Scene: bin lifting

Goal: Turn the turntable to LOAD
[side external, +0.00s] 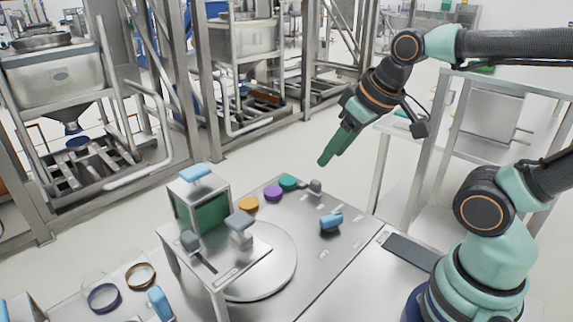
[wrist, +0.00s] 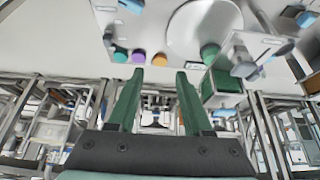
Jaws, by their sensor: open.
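The turntable (side external: 277,268) is a round pale grey disc set in the grey worktop, partly hidden in the side view by a metal stand with a box. It also shows as a white disc in the wrist view (wrist: 203,28), with a green round thing (wrist: 210,54) at its edge. A blue knob (side external: 331,221) sits on the worktop right of the disc. Small labels are too small to read, so I cannot tell which marks LOAD. My gripper (side external: 325,161) has green fingers and hangs above and beyond the worktop's back edge. In the wrist view it is open and empty (wrist: 159,73).
Orange (side external: 249,204), purple (side external: 273,193) and teal (side external: 288,182) buttons and a grey knob (side external: 315,187) line the back edge. The stand's box (side external: 201,208) has a green panel and a blue top handle. Rings (side external: 140,276) lie at lower left.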

